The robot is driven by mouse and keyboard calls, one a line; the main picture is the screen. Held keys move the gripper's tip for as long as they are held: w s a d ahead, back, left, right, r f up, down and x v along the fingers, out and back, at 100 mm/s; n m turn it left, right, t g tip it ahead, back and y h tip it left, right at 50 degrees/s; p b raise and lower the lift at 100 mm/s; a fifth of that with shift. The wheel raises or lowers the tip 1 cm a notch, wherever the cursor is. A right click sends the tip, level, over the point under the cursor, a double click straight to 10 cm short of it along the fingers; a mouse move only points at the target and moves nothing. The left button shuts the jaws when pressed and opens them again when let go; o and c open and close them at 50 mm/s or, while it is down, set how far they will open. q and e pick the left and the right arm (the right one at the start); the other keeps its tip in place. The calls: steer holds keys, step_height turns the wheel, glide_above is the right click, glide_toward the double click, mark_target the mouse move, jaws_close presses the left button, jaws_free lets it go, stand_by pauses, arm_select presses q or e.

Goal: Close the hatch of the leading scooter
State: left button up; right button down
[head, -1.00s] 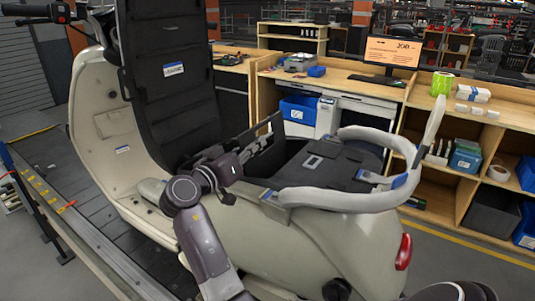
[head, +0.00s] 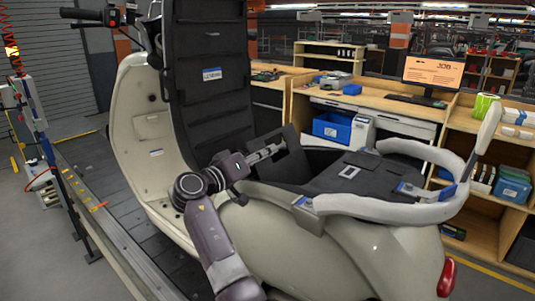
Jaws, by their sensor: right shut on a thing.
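The cream scooter (head: 320,245) stands on the slat conveyor. Its tall black ribbed panel (head: 212,110), with a white label, stands upright above the body. Behind it the seat compartment is open, and a small black flap (head: 292,162) stands up at its front edge. My right gripper (head: 280,150) reaches in from below and is shut at this flap; its fingertips are small and partly lost against the black parts, so the exact grip is hard to see. A dark flat cover (head: 350,178) lies inside the grey rear rail (head: 390,207). My left gripper is not in view.
The conveyor edge (head: 110,250) runs along the left, beside a post with cables (head: 35,125). Wooden benches (head: 390,105) with a monitor (head: 432,75), a blue bin (head: 332,128) and shelves stand behind the scooter. The handlebar (head: 95,16) is at top left.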

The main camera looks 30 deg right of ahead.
steer(key=shift+d+r, duration=0.1)
steer(key=shift+d, duration=0.05)
steer(key=c, duration=2.4)
jaws_free()
steer(key=o, duration=0.3)
steer(key=shift+d, duration=0.2)
steer(key=shift+a, duration=0.1)
steer(key=v, duration=0.7)
steer(key=shift+a, duration=0.2)
steer(key=shift+s, duration=0.1)
steer(key=shift+c, duration=0.3)
